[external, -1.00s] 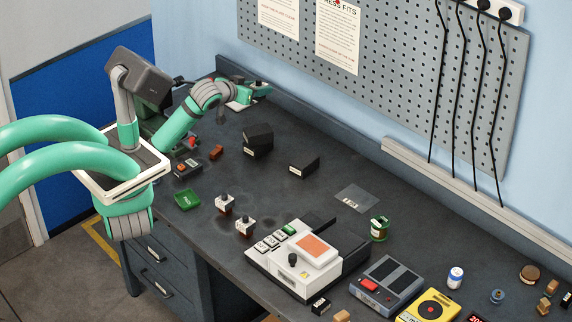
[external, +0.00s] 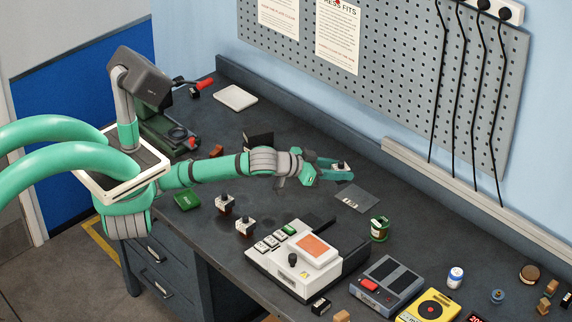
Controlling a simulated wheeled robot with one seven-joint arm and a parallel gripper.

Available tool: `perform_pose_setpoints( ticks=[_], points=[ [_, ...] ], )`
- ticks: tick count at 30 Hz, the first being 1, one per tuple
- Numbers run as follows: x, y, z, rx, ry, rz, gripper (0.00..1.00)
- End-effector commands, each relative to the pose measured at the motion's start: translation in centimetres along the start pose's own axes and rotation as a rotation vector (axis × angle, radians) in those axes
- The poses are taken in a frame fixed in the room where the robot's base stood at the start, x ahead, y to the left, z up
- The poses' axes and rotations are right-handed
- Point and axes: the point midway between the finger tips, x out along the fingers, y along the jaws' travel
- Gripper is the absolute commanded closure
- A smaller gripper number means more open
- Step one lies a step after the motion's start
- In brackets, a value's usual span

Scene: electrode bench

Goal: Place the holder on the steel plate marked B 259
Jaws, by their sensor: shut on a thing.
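My gripper (external: 343,172) is stretched out over the middle of the bench and shut on a small dark-and-white thing, likely the holder (external: 340,166). The jaws hide most of it. A thin grey steel plate (external: 364,194) with a small white label lies flat on the bench, just below and to the right of my gripper in the picture. The label is too small to read. The held thing appears above the bench, up and to the left of the plate, not on it.
Two white-and-dark holders with knobs (external: 225,204) (external: 245,226) stand left of a white device with an orange pad (external: 312,250). A green jar (external: 379,229) stands near the plate. A pale square pad (external: 235,98) lies at the back. My forearm partly hides a black block (external: 258,138).

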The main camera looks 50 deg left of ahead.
Motion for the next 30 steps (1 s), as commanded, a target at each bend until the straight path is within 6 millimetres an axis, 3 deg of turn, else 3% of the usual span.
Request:
perform_pose_setpoints(
  ticks=[5, 15, 21, 30],
  points=[
    [2.1, -0.2, 0.2, 0.006, 0.000, 0.003, 0.98],
    [9.7, -2.0, 0.4, 0.008, 0.000, 0.003, 0.98],
    [13.4, -2.7, 2.5, 0.006, 0.000, 0.003, 0.98],
    [15.9, -3.2, 3.9, 0.004, 0.001, 0.003, 0.98]
  ],
)
